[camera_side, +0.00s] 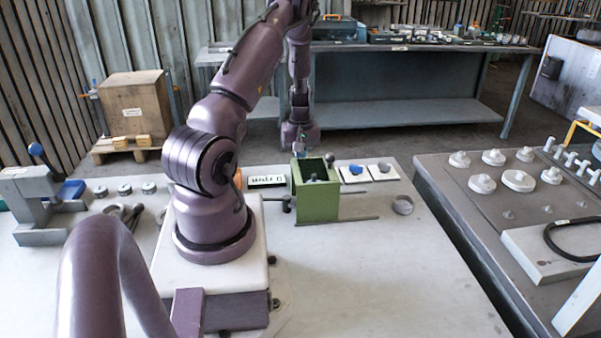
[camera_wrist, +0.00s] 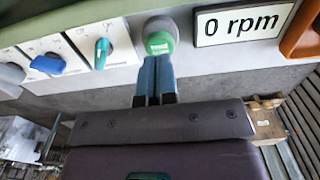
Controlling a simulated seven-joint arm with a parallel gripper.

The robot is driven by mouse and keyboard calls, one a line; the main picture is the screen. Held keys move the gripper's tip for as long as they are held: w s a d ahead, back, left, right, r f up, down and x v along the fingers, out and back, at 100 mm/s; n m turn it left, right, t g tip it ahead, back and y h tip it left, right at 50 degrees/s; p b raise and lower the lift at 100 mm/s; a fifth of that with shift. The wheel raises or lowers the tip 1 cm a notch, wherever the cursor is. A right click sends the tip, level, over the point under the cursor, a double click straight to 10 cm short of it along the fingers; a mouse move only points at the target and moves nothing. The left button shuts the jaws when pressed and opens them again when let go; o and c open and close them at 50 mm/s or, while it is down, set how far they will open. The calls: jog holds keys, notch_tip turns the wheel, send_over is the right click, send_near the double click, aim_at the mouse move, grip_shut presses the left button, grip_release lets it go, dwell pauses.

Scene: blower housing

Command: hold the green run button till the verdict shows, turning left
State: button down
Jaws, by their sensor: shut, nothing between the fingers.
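The green run button (camera_wrist: 160,42) sits in a round grey collar on the white panel in the wrist view. My gripper (camera_wrist: 157,60) is shut and empty, with its blue fingertips together at the lower edge of the button. I cannot tell whether they touch it. A display plate (camera_wrist: 243,23) right of the button reads "0 rpm". In the side view my gripper (camera_side: 299,150) is behind the green blower housing (camera_side: 318,203), and the display (camera_side: 267,181) shows beside the housing. The button is hidden there.
Left of the button are a teal knob (camera_wrist: 101,53) and a blue knob (camera_wrist: 47,65) on white plates. An orange handle (camera_wrist: 303,35) is at the right.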

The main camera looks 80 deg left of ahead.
jog(key=shift+f, duration=1.75)
jog(key=shift+s+f, duration=0.1)
jog(key=shift+f, duration=0.25)
jog(key=shift+d, duration=0.1)
dwell(2.2)
jog(key=shift+r, duration=3.9)
